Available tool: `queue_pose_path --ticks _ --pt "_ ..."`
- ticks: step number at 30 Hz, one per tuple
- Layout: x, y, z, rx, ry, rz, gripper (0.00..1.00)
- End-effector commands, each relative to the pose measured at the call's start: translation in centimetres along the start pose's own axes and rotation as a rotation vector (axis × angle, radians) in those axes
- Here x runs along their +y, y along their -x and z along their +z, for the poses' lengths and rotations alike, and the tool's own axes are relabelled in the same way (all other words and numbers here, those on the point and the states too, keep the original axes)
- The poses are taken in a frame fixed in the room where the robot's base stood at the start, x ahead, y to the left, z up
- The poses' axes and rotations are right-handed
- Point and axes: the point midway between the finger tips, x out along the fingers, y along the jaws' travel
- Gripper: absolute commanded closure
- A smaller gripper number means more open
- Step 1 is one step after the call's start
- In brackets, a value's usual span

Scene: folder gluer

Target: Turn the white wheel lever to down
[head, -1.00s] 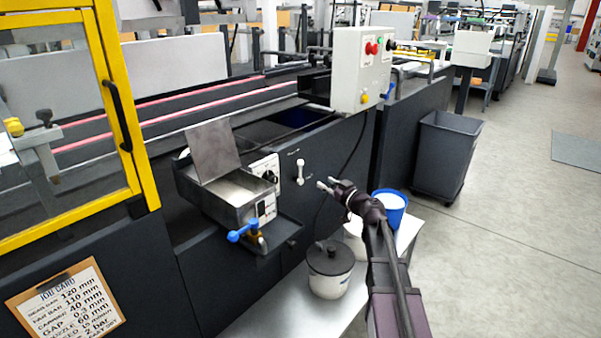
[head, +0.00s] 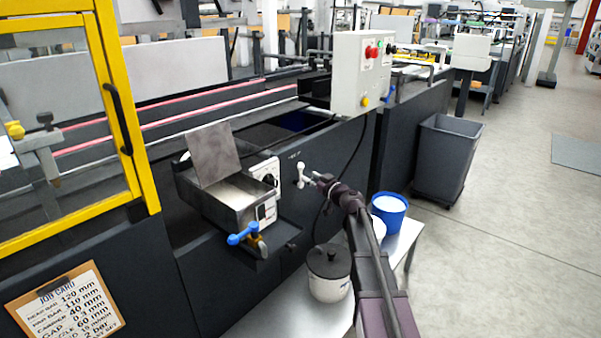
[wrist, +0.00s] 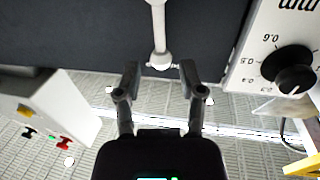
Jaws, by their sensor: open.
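The white wheel lever (head: 300,172) is a small pale handle on the dark machine side, just right of the glue box with the dial. In the head view it stands roughly upright. In the wrist view the lever (wrist: 159,28) comes in from the top centre, and its thicker end lies between my fingertips or just beyond them. My gripper (head: 317,179) is at the lever's right side in the head view. In the wrist view my gripper (wrist: 160,70) is open, with one finger on each side of the lever's end and a visible gap on both sides.
The glue box (head: 238,190) with a blue-handled valve (head: 243,233) is left of the lever. A dial (wrist: 295,80) is close on the right in the wrist view. A lidded pot (head: 329,272) and a blue bucket (head: 389,210) stand below. A control box (head: 360,72) is above.

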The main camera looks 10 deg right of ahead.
Motion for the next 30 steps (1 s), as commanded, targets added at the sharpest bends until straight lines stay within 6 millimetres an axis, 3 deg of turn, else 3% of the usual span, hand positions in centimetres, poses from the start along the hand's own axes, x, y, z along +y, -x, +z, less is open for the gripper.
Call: queue_pose_path --ticks 3,12,26,30 --pt "0.1 -2.2 0.0 0.0 0.0 -0.003 0.49" --pt "0.0 -5.4 0.0 0.0 0.0 -0.002 0.49" --pt "-0.1 -6.0 0.0 0.0 0.0 -0.001 0.49" --pt "-0.1 -6.0 0.0 0.0 0.0 -0.001 0.85"
